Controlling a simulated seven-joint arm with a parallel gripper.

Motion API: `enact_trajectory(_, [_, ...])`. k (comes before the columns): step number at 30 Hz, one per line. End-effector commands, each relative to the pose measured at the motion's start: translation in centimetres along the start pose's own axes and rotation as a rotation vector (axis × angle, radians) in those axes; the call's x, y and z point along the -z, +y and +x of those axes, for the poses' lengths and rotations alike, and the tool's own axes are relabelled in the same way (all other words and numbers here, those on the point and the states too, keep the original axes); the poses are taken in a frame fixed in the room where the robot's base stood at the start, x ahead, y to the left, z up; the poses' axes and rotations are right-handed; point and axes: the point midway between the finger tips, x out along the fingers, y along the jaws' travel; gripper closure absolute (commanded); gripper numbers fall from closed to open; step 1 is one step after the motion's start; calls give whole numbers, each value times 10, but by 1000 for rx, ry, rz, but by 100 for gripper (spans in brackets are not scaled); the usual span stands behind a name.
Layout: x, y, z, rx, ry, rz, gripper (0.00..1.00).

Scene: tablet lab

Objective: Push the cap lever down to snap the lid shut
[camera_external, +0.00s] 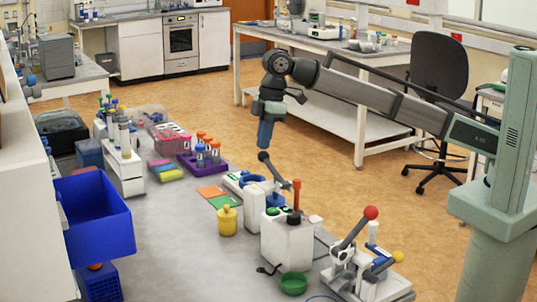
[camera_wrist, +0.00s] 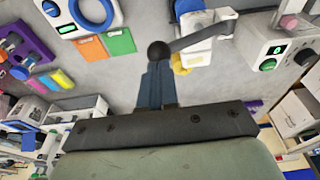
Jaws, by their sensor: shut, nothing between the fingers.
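The cap lever (camera_external: 277,173) is a grey arm with a black ball at its end. In the external view it slants up to the left from a white device (camera_external: 255,207). In the wrist view the lever (camera_wrist: 197,38) runs from the black ball (camera_wrist: 157,50) to the white device (camera_wrist: 207,46) at upper right. The lever is raised; the lid cannot be made out clearly. My gripper (camera_external: 264,146) is shut and empty, its blue fingers pointing down just above the ball. In the wrist view my fingertips (camera_wrist: 158,67) line up with the ball; whether they touch is unclear.
A white device with a blue ring (camera_external: 250,181) and orange and green cards (camera_external: 212,192) lie left of the lever. A purple rack (camera_external: 203,163) is farther left.

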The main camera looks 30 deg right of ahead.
Motion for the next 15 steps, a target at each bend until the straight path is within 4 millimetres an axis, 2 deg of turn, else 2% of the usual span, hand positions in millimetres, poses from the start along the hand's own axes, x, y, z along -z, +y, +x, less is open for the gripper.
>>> enact_trajectory(15, [1,0,-6,0,0,0,100])
